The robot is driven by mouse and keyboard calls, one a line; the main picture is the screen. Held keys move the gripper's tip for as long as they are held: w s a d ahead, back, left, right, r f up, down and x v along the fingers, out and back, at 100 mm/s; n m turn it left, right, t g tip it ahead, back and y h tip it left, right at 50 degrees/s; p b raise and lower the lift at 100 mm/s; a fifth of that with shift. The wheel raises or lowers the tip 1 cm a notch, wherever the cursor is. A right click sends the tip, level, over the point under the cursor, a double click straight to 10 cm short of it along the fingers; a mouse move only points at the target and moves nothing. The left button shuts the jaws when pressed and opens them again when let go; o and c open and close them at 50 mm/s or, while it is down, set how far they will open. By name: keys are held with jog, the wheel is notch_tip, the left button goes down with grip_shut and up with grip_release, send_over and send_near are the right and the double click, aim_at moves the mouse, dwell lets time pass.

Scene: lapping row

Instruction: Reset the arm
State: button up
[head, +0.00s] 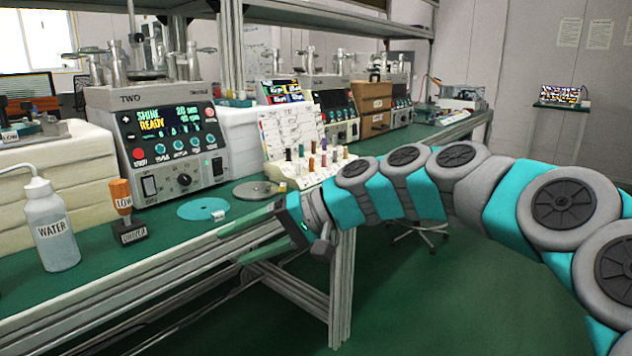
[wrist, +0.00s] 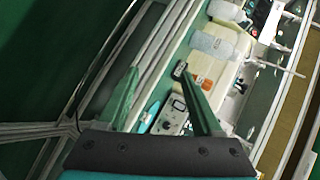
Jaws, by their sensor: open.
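My arm (head: 404,180) reaches in from the right of the head view, with teal and grey links. My gripper (head: 232,246) is at its end, over the front edge of the green bench (head: 150,262). In the wrist view my gripper (wrist: 157,72) shows two green fingers spread apart with nothing between them. The fingers blend with the green bench in the head view, so their exact height above it is hard to tell.
Green floor (head: 420,310) is open in front.

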jog(key=s+d+f+m+g+h, duration=0.1)
jog(key=s+d+f+h, duration=0.5)
jog(key=s+d+f, duration=0.5)
jog(key=s+d+f+g+h, duration=0.1)
jog(key=s+d+f+h, duration=0.5)
jog(key=s+d+f, duration=0.5)
jog(key=s+d, duration=0.4)
jog(key=s, duration=0.3)
jog(key=shift+d+m+h, duration=0.35)
jog(key=shift+m+h, duration=0.05)
